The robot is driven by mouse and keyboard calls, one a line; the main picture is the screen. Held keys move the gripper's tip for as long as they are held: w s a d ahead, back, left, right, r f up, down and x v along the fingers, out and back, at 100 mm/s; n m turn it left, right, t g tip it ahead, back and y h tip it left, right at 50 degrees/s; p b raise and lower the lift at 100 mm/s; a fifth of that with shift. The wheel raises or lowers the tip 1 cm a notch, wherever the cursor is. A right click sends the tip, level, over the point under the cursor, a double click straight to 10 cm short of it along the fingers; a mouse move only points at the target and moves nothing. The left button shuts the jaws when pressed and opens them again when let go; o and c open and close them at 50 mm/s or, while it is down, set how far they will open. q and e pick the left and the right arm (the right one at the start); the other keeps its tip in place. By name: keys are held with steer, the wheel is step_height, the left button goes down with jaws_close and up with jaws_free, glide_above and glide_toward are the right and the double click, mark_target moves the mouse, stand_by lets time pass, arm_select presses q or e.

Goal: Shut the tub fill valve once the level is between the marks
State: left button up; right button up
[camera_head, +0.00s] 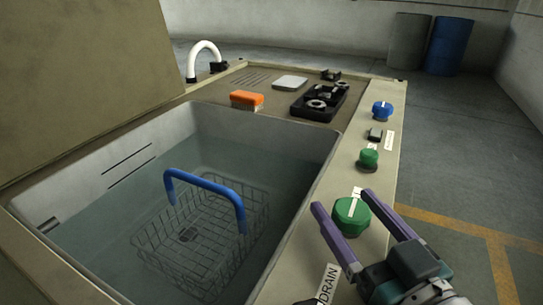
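The tub (270,130) is a light grey basin holding clear greenish-grey water (105,245). Two dark slanting level marks (130,160) show on its left wall; the waterline looks close to them, but I cannot tell exactly where it cuts. A large green knob (351,216) with a white pointer stripe sits on the right rim. My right gripper (343,200) is open, its purple fingers either side of this knob; contact is unclear. A smaller green knob (368,158) and a blue knob (382,110) sit farther back. Their labels are too small to read. My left gripper is out of view.
A wire basket (190,250) with a blue handle stands in the water. A DRAIN label (327,285) is near the front. An orange brush (247,99), a black parts tray (312,113) and a white curved pipe (203,47) are at the back. A raised panel (80,75) blocks the left.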

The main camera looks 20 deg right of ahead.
steer(key=shift+o, duration=0.3)
steer(key=shift+s, duration=0.55)
steer(key=s, duration=0.8)
steer(key=shift+s+a, duration=0.4)
steer(key=shift+a, duration=0.05)
